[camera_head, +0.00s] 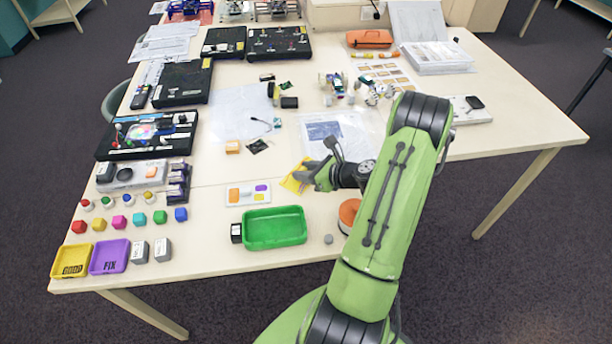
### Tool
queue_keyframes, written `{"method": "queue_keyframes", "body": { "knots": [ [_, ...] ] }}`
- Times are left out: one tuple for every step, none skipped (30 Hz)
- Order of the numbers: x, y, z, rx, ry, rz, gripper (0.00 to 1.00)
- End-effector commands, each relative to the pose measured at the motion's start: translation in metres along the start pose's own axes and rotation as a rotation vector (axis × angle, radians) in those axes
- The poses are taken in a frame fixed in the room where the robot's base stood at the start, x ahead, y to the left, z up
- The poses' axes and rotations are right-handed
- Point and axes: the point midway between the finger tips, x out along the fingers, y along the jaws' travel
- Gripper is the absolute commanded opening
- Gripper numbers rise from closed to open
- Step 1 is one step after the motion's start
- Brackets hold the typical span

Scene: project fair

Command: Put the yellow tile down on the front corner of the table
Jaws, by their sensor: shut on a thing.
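My gripper (312,177) is shut on a yellow tile (294,180) near the middle of the table, above and behind the green tray. Part of the tile is hidden by the fingers. I cannot tell how high above the surface the tile is. The table (210,268) is pale wood. Its front left corner (60,286) has bare wood only in front of the yellow and purple trays. Its right corner (570,135) is bare.
A green tray (274,243) stands near the front edge, with a small grey cylinder (328,239) and an orange round thing (349,213) to its right. A yellow tray (72,273), a purple tray (109,269) and several coloured blocks (119,222) fill the front left.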

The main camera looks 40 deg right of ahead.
Motion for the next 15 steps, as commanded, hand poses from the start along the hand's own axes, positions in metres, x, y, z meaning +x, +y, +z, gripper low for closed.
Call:
{"method": "queue_keyframes", "body": {
  "knots": [
    [0.0042,0.0005,-0.0072,0.002,0.0,0.002,0.05],
    [0.0053,0.0005,-0.0091,0.001,0.0,0.001,0.05],
    [0.0059,0.0004,-0.01,0.0,-0.001,0.001,0.05],
    [0.0059,0.0003,-0.01,-0.001,-0.001,0.001,0.05],
    [0.0057,0.0002,-0.0096,-0.002,-0.001,0.0,0.05],
    [0.0055,0.0002,-0.0092,-0.002,-0.001,0.0,0.05],
    [0.0054,0.0002,-0.0091,-0.002,-0.001,0.0,0.05],
    [0.0054,0.0002,-0.009,-0.002,-0.001,0.0,0.05],
    [0.0054,0.0002,-0.0092,-0.002,-0.001,0.0,0.05],
    [0.0058,0.0002,-0.01,-0.001,-0.001,0.0,0.05],
    [0.0064,0.0002,-0.011,-0.001,-0.001,0.0,0.05],
    [0.007,0.0001,-0.0124,-0.001,-0.001,0.0,0.05],
    [0.0075,0.0001,-0.0133,-0.001,-0.001,0.0,0.05],
    [0.008,0.0001,-0.0142,-0.001,-0.001,0.0,0.05],
    [0.0086,0.0001,-0.0153,-0.001,-0.001,0.0,0.05]
  ]
}}
